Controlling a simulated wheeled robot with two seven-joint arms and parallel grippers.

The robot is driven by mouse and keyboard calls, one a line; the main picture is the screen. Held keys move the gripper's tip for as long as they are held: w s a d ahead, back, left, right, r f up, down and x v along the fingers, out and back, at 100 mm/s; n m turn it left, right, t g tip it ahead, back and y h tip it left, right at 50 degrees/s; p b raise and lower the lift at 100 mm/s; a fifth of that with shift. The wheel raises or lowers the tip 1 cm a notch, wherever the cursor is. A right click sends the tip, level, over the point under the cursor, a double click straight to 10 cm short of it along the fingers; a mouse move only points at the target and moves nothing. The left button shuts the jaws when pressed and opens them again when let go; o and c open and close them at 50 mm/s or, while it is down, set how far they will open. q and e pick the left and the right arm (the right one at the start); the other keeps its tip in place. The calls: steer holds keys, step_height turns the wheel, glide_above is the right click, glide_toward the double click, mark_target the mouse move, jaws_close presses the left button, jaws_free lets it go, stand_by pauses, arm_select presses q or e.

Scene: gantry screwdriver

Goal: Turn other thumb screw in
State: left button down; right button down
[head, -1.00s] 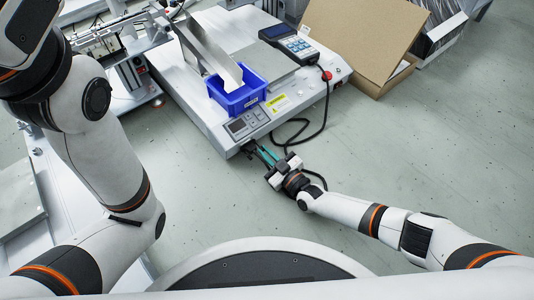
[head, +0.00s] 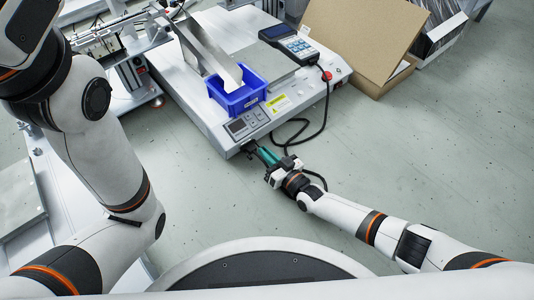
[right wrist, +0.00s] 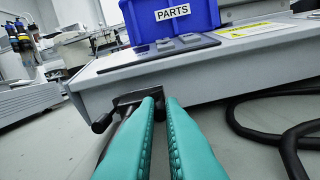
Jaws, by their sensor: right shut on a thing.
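My right gripper (head: 258,153) is at the front edge of the white machine base (head: 222,138). Its teal fingers (right wrist: 160,110) are close together, with a narrow gap between them. A black connector (right wrist: 130,98) sits at the front face of the base, right behind the fingertips. One thumb screw (right wrist: 102,122) with a dark knob sticks out at the connector's left side, free of the fingers. The other thumb screw is hidden at the fingertips, where the gripper is shut on it. My left gripper is outside the view.
A blue parts bin (head: 238,97) stands on the base above the control panel (head: 247,122). A black cable (head: 318,125) loops down right of my gripper, and a handheld controller (head: 288,40) lies at the back. A cardboard box (head: 365,35) stands behind. The floor at right is clear.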

steer(key=shift+f+m, duration=0.1)
steer(key=shift+m, duration=0.5)
steer(key=c, duration=1.5)
jaws_free()
steer(key=shift+s, duration=0.1)
steer(key=shift+s+d+p, duration=0.25)
steer(key=shift+p, duration=0.15)
steer(key=p+v, duration=0.6)
steer(key=v, duration=0.4)
steer(key=shift+s+d, duration=0.1)
steer(key=shift+s, duration=0.05)
steer(key=shift+s+d, duration=0.25)
steer(key=shift+s, duration=0.1)
